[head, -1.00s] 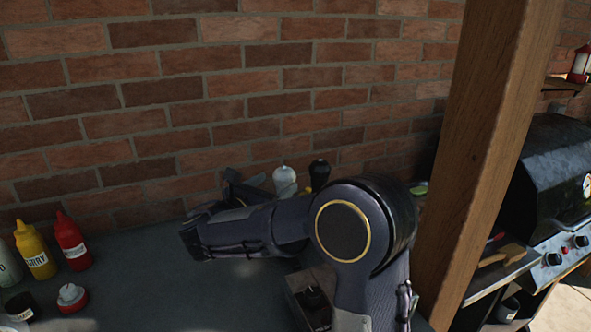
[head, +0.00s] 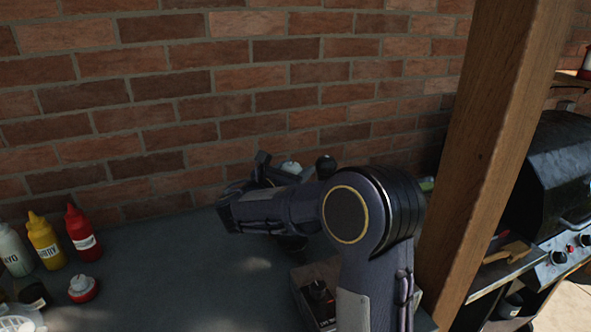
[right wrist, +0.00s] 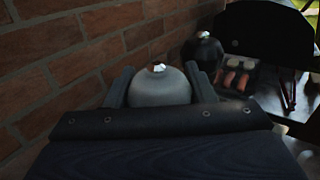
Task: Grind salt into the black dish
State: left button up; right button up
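A pale grey-white mill (right wrist: 160,88) with a metal knob stands between the two fingers of my right gripper (right wrist: 160,86) in the right wrist view. The fingers flank it closely; I cannot tell whether they press on it. In the head view the white mill's top (head: 290,167) shows just above my right forearm, and the right gripper (head: 262,168) is near the wall, partly hidden. A black mill (head: 325,166) stands to its right, also in the right wrist view (right wrist: 203,50). No black dish is clearly identifiable. My left gripper is out of view.
A brick wall (head: 200,90) closes off the back of the grey table (head: 170,280). Mayo (head: 14,250), yellow (head: 45,243) and red (head: 82,234) bottles and a red-based jar (head: 83,289) stand at left. A wooden post (head: 500,130) and a grill (head: 560,170) are at right.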

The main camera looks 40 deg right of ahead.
jog(key=c, duration=0.3)
jog(key=shift+n+t, duration=0.3)
jog(key=shift+t, duration=0.2)
jog(key=n+t+y+b, duration=0.1)
jog(key=n+t+y, duration=0.1)
jog(key=t, duration=0.1)
jog(key=shift+w+f+b, duration=0.1)
jog(key=shift+b, duration=0.3)
jog(key=shift+w+a+n+t+y+b, duration=0.1)
jog(key=shift+n+t+y+b, duration=0.4)
jog(key=shift+n+t+b, duration=0.3)
jog(key=shift+w+a+n+t+y+b, duration=0.15)
jog(key=shift+n+t+y+b, duration=0.75)
jog(key=shift+t, duration=0.3)
jog(key=o, duration=1)
